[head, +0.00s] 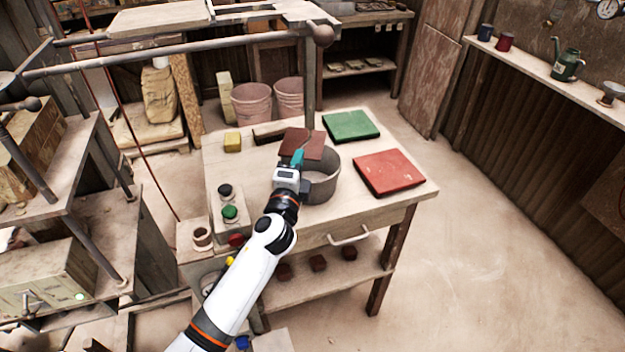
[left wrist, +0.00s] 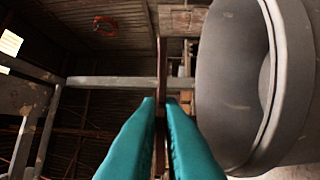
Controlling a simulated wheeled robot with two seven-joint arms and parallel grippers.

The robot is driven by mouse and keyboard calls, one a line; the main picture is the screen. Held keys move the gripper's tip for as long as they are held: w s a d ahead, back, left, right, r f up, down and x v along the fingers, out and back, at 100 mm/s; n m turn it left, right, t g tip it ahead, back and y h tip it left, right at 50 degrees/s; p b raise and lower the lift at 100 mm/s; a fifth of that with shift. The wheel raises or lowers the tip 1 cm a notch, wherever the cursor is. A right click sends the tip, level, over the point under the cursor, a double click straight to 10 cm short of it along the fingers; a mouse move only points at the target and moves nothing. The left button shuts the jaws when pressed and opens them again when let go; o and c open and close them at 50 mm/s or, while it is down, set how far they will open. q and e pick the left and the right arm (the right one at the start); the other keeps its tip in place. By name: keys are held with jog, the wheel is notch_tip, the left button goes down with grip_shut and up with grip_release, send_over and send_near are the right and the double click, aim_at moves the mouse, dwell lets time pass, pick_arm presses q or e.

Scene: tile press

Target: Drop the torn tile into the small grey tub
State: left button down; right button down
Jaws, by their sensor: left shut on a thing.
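My left gripper (head: 297,157), with teal fingers, is shut on a thin reddish-brown tile (head: 302,142). The tile shows nearly edge-on between the fingertips (left wrist: 161,112) in the left wrist view (left wrist: 161,65). No tear can be made out on it. The round grey tub (head: 325,178) stands on the wooden bench, partly hidden by my gripper and wrist. In the head view the tile overlaps the tub's far left rim. In the left wrist view the tub (left wrist: 225,85) is close on the right of the tile. I cannot tell if the tile is over the opening. My right gripper is not in view.
On the bench (head: 400,201) lie a green slab (head: 351,125) at the back and a red slab (head: 388,172) to the right. A yellow block (head: 232,142) is at the back left. A button box (head: 229,213) stands front left. A post with a rail rises behind the tub.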

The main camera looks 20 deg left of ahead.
pick_arm(q)
jog(key=c, duration=1.5)
grip_release()
jog(key=shift+r, duration=0.1)
jog(key=shift+s, duration=0.3)
jog(key=s+f+b, duration=0.1)
jog(key=s+b, duration=0.1)
jog(key=s, duration=0.9)
jog(key=shift+s+d+f, duration=0.2)
jog(key=shift+d, duration=0.25)
